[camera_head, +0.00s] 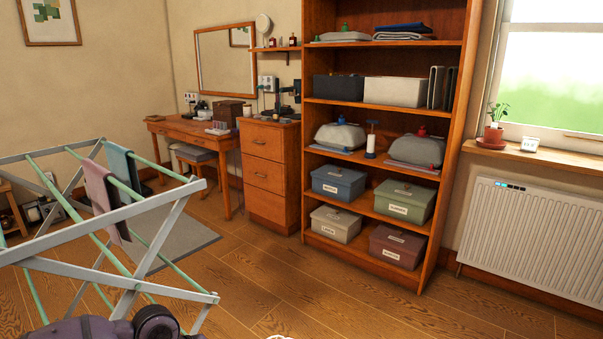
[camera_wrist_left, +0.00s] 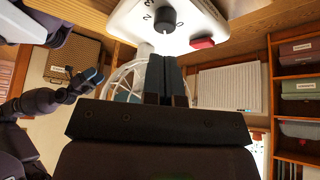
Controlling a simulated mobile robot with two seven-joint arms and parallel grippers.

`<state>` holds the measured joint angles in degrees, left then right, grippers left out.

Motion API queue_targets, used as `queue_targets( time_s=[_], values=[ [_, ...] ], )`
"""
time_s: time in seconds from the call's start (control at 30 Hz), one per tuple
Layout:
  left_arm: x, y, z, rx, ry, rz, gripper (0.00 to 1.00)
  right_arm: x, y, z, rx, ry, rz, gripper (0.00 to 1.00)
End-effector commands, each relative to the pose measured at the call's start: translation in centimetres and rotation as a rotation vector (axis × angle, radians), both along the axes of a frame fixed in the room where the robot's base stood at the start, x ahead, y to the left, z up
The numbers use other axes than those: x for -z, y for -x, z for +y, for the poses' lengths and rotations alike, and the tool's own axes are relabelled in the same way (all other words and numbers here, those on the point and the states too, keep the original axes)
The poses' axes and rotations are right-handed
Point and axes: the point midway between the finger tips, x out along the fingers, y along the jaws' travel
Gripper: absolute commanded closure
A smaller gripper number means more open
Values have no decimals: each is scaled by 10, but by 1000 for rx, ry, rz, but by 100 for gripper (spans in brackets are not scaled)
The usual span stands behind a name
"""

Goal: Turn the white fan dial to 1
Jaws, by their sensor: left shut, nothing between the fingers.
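The white fan (camera_wrist_left: 125,22) shows upside down at the top of the left wrist view, with a dark round dial (camera_wrist_left: 168,20) on its base. Small marks stand around the dial; a 0 is to its right. A light tick shows near the dial's lower edge, but I cannot tell which mark it points to. A red button (camera_wrist_left: 203,43) is beside it. My left gripper (camera_wrist_left: 164,62) is shut and empty, its tips just below the dial in the picture and seemingly apart from it. My right gripper (camera_wrist_left: 87,82) shows at the left; its jaws are unclear.
In the head view, a drying rack (camera_head: 135,297) stands at the left and a shelf unit (camera_head: 310,210) with several boxes at the centre. A white radiator (camera_head: 530,240) is at the right. A sliver of white (camera_head: 280,337) shows at the bottom edge. The wooden floor between is clear.

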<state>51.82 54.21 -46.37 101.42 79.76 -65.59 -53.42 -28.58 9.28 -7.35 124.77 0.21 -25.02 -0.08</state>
Motion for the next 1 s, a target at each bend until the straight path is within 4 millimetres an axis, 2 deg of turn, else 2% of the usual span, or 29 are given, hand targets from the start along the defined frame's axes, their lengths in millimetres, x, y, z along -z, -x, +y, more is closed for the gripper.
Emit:
queue_targets(
  time_s=[0.27,0.57,0.8,1.0],
  values=[
    [11,0,0,12,1,1,100,4,-1,2,-3,-2,2,35],
    [46,1,-1,10,2,6,100,21,9,2,-18,14,35,35],
    [66,0,0,9,2,2,100,15,1,4,-36,24,7,35],
    [68,0,0,9,1,-2,100,11,-6,6,-43,27,-12,35]
  ],
)
